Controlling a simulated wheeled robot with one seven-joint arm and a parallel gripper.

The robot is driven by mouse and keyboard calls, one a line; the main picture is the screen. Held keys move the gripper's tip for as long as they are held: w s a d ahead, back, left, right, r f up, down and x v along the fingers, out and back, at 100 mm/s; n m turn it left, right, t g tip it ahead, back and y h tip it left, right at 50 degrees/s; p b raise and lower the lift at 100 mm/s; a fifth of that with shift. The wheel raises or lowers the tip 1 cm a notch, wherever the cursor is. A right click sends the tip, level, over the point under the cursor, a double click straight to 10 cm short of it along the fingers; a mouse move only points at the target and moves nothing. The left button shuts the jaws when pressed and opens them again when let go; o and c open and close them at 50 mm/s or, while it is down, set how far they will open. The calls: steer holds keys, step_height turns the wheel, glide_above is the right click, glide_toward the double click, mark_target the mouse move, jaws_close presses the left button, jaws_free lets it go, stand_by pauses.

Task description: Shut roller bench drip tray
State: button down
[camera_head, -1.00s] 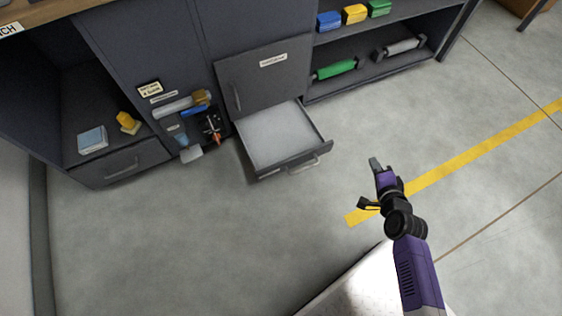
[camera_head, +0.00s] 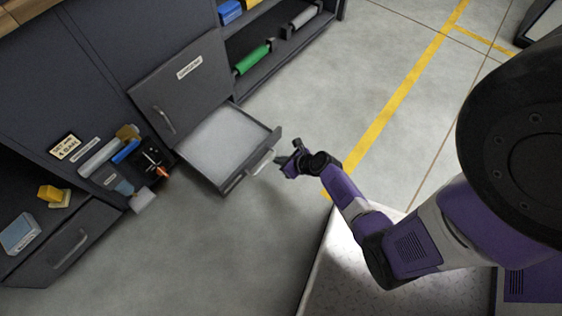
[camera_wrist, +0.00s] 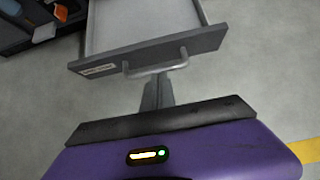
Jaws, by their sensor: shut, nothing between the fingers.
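The drip tray is an open grey drawer (camera_head: 216,150) low in the dark bench, pulled out towards the floor area, with an empty pale inside. Its front carries a bar handle (camera_head: 262,163), which also shows in the wrist view (camera_wrist: 156,69). My gripper (camera_head: 280,161) is just in front of the drawer front, close to the handle. In the wrist view the shut fingers (camera_wrist: 157,92) point at the handle and appear just short of it or touching it; I cannot tell which. Nothing is held.
A closed door (camera_head: 183,85) is above the drawer. Green and grey rollers (camera_head: 252,59) lie on a shelf to the right. The floor in front is clear.

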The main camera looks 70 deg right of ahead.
mark_target(259, 153)
steer(key=w+f+b, duration=0.1)
steer(key=w, duration=0.1)
steer(key=w+d+f+b, duration=0.1)
steer(key=w, duration=0.1)
steer(key=w+d+f+b, duration=0.1)
steer(key=w+f, duration=0.1)
steer(key=shift+w+b, duration=0.35)
steer(key=shift+w, duration=0.05)
steer(key=shift+w+d, duration=0.15)
steer(key=shift+w, duration=0.25)
steer(key=shift+w, duration=0.1)
